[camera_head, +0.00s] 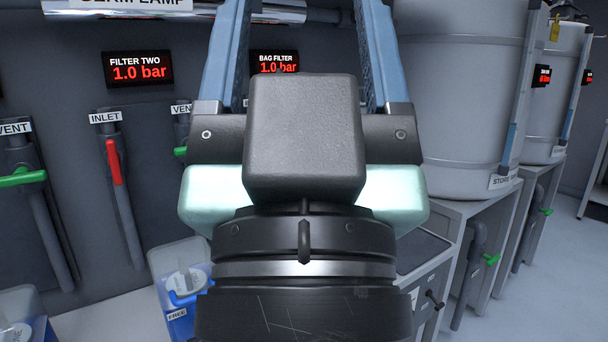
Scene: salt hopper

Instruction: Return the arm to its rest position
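My gripper (303,40) fills the middle of the head view, seen from behind its dark wrist. Its two blue fingers stand wide apart and point up and away from me. The background shows through the gap between them, and nothing is visible held there. The fingertips are cut off by the top edge of the picture. The rest of my arm is mostly hidden behind the wrist and below the frame.
A grey panel at left carries an inlet valve with a red handle (115,162), a vent valve with a green handle (22,177) and a Filter Two display (138,70). Large grey tanks (465,95) stand on cabinets at right. Blue-and-clear containers (182,290) sit low at left. Floor shows at far right.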

